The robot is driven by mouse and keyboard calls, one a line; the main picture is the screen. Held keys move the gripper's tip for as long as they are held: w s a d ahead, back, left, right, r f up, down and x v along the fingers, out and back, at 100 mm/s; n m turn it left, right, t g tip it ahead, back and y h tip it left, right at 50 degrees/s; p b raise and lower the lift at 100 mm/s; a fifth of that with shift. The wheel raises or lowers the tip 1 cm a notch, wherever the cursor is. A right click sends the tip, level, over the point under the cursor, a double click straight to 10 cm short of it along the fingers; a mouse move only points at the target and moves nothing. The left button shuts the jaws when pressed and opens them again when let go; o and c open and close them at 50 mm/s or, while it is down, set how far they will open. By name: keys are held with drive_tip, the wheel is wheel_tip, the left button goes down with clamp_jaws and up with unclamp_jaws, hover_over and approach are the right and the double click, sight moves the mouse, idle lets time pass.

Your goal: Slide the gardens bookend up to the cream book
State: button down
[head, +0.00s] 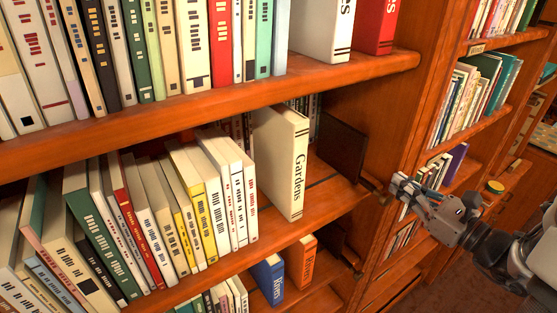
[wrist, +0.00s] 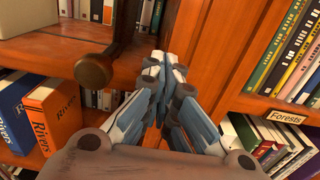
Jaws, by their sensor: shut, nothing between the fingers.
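The cream book (head: 282,160), with "Gardens" on its spine, stands upright at the right end of the books on the middle shelf. The bookend (head: 341,150) is a dark upright plate to its right, with a visible gap between them. A rounded brown knob (wrist: 95,71) sticks out from the bookend towards the shelf front, at the left in the wrist view. My gripper (head: 396,188) is shut and empty, just right of the knob and in front of the shelf's upright. In the wrist view its fingertips (wrist: 157,62) lie right of the knob, apart from it.
The shelf upright (head: 388,110) stands close behind my gripper. The shelf above (head: 300,75) bears large books. Below are a blue Rivers book (head: 268,280) and an orange one (head: 301,262). A "Forests" label (wrist: 286,117) marks the neighbouring bay on the right.

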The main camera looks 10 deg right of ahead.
drive_tip(key=d, duration=0.1)
drive_tip(key=w+d, duration=0.1)
drive_tip(key=shift+d, duration=0.3)
idle(0.3)
drive_tip(key=v, duration=1.2)
drive_tip(key=w+a+b, duration=0.1)
drive_tip(key=w+a, duration=0.7)
drive_tip(key=w, duration=0.1)
drive_tip(key=shift+w+a+b, duration=0.15)
drive_tip(key=shift+w+b, duration=0.15)
drive_tip(key=shift+w, duration=0.05)
